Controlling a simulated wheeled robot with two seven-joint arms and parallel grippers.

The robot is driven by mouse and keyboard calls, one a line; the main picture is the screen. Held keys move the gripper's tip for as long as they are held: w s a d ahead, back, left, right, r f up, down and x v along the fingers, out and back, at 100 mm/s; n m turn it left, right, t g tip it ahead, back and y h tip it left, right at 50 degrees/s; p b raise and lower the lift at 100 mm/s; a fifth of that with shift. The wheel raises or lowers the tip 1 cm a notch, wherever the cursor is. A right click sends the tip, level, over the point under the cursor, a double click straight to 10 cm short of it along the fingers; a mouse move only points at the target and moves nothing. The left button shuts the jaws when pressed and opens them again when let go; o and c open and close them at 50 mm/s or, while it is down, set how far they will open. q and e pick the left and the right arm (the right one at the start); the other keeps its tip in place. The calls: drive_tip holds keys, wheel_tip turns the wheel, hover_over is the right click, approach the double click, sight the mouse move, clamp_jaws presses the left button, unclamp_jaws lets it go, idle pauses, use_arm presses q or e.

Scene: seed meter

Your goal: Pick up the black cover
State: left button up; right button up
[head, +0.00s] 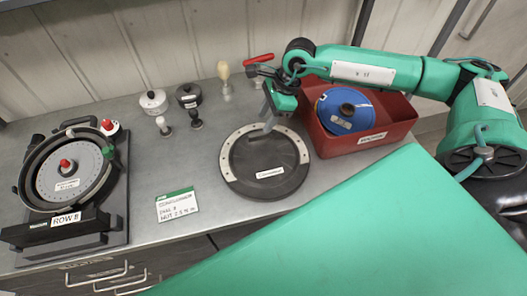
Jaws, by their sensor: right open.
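The black cover (262,178) is a round dark disc with pale rim segments and a white label. It lies flat on the grey bench in the middle of the head view. My right gripper (269,127) is open and points down over the cover's far edge. I cannot tell whether its fingers touch the cover. My left gripper is not in view.
A red bin (376,139) holding a blue disc (346,109) stands right of the cover. The seed meter (68,182) stands far left. Small knobs, a brush (225,80) and a red-handled tool are behind. A note card (177,205) lies left of the cover.

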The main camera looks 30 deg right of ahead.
sight(259, 133)
drive_tip(key=shift+f, duration=0.25)
drive_tip(key=shift+a+f+p, duration=0.3)
drive_tip(key=shift+f+p, duration=0.2)
drive_tip(key=shift+p, duration=0.15)
drive_tip(key=p+x, duration=0.1)
drive_tip(key=x, duration=0.2)
drive_tip(key=shift+f+p, duration=0.2)
drive_tip(key=shift+p, duration=0.1)
drive_tip(key=shift+w+f, duration=0.1)
drive_tip(key=shift+f, duration=0.15)
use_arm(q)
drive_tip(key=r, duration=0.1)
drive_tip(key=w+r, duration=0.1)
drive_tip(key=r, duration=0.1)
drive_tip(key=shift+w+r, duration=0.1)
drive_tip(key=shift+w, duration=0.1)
use_arm(e)
drive_tip(key=shift+f, duration=0.1)
drive_tip(key=shift+c, duration=0.4)
clamp_jaws()
